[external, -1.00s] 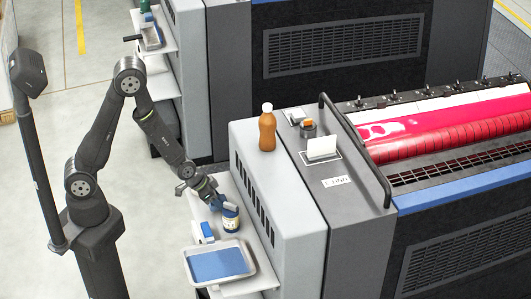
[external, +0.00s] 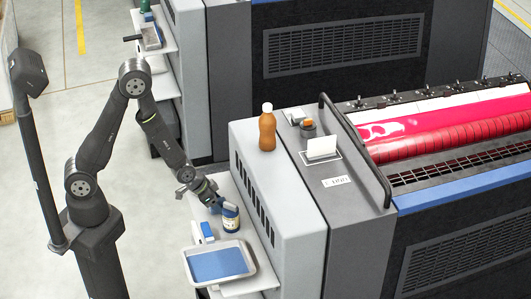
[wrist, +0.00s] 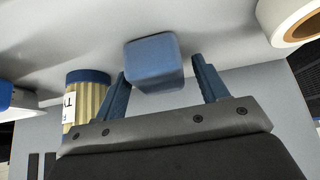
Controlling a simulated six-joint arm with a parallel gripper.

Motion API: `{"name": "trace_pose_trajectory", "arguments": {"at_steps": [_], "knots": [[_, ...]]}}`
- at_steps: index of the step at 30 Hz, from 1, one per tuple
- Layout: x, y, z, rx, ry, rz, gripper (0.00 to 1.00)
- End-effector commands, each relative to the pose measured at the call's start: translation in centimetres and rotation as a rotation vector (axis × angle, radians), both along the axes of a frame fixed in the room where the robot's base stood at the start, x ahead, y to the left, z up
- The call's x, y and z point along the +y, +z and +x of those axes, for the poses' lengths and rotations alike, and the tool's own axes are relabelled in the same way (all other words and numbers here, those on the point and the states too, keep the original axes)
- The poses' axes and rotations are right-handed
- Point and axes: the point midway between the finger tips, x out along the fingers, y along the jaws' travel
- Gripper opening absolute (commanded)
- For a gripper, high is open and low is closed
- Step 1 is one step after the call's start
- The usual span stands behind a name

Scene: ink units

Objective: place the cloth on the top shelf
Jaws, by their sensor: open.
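My gripper (external: 214,202) is low over the white side shelf (external: 267,262) of the grey press. In the wrist view its two blue fingers (wrist: 160,70) are spread apart. A blue folded block, seemingly the cloth (wrist: 153,62), shows just beyond and between the fingertips, with gaps on both sides. I cannot tell how far ahead of them it is. Which shelf is the top one is not clear.
A jar with a blue lid (external: 230,218) stands close beside my gripper; it also shows in the wrist view (wrist: 86,100). A white roll (wrist: 290,20) is at the upper right.

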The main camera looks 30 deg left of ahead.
Motion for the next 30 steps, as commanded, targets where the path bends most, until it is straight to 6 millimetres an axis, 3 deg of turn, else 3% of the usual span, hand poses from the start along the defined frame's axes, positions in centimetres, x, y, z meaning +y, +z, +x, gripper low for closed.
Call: {"name": "trace_pose_trajectory", "arguments": {"at_steps": [7, 16, 30], "knots": [[0.3, 1.2, -0.3, -0.002, 0.001, -0.002, 0.67], [1.9, 4.6, -1.9, -0.001, 0.002, -0.003, 0.67], [2.8, 6.4, -2.8, 0.000, 0.001, 0.000, 0.67]]}}
